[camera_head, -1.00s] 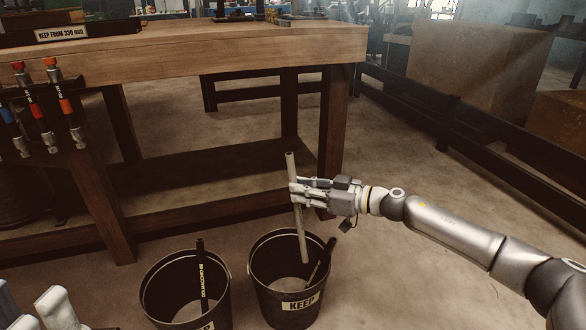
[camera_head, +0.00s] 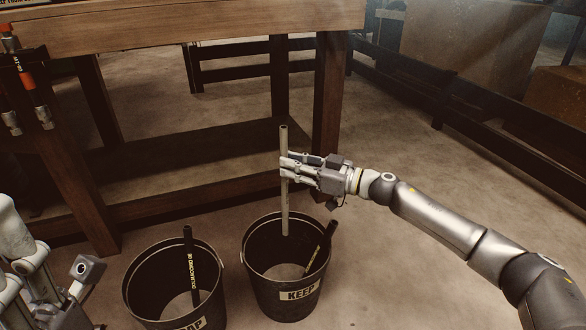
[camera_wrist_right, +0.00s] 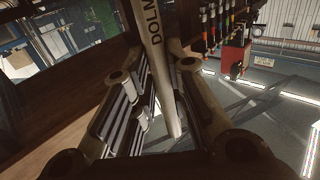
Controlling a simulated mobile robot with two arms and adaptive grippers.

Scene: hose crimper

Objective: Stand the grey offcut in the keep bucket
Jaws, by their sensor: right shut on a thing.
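The grey offcut (camera_head: 285,205) is a thin straight tube, held nearly upright. My right gripper (camera_head: 285,168) is shut on its upper middle. In the right wrist view the offcut (camera_wrist_right: 157,50) runs between the fingers, with dark letters on it. The keep bucket (camera_head: 262,283) is black with a KEEP label and stands on the floor below. The offcut's lower end shows within the bucket's mouth outline; I cannot tell whether it is above or below the rim. My left gripper (camera_head: 45,275) shows partly at the lower left, its fingers unclear.
A dark hose piece (camera_head: 321,250) leans inside the keep bucket. A second black bucket (camera_head: 140,300), its label partly cut off, stands to the left with a dark marked hose (camera_head: 190,262) in it. A wooden workbench (camera_head: 200,28) stands behind. Floor right of the buckets is clear.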

